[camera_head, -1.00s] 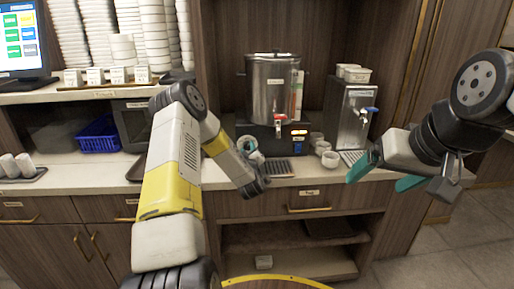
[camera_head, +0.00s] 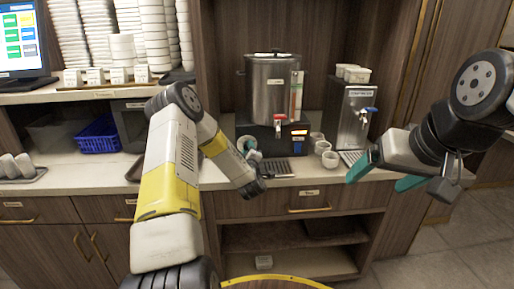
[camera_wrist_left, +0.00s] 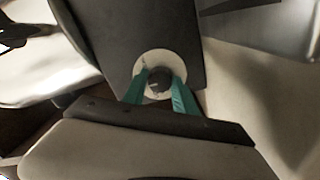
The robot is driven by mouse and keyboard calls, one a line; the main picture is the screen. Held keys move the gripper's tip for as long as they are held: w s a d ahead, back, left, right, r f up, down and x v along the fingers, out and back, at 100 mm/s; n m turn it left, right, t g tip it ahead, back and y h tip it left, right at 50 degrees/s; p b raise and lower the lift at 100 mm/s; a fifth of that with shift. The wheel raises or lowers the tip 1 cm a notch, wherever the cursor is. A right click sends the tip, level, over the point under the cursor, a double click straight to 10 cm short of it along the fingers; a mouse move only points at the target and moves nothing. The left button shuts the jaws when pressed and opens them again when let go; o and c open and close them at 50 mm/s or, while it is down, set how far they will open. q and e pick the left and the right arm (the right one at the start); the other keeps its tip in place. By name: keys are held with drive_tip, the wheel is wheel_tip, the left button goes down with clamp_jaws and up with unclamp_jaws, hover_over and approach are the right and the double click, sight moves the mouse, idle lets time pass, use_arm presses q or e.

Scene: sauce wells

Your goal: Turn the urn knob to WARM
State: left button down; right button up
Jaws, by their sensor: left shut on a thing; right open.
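The steel urn (camera_head: 272,88) stands on a black base (camera_head: 292,131) on the counter, with a red-handled tap at its front. My left gripper (camera_head: 247,146) reaches the left part of the base front. In the left wrist view its teal fingers (camera_wrist_left: 160,88) are shut on the dark round urn knob (camera_wrist_left: 158,80), which sits on a pale disc (camera_wrist_left: 140,66). In the head view my arm and fingers hide the knob and its markings, and I cannot read its setting. My right gripper (camera_head: 385,178) is open and empty, at the right in front of the counter.
A dark drip grate (camera_head: 278,169) lies before the urn. A blue basket (camera_head: 98,136) is at the left.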

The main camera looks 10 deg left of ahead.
use_arm(q)
drive_tip(key=c, duration=1)
unclamp_jaws()
drive_tip(key=v, duration=0.8)
drive_tip(key=shift+w, duration=0.1)
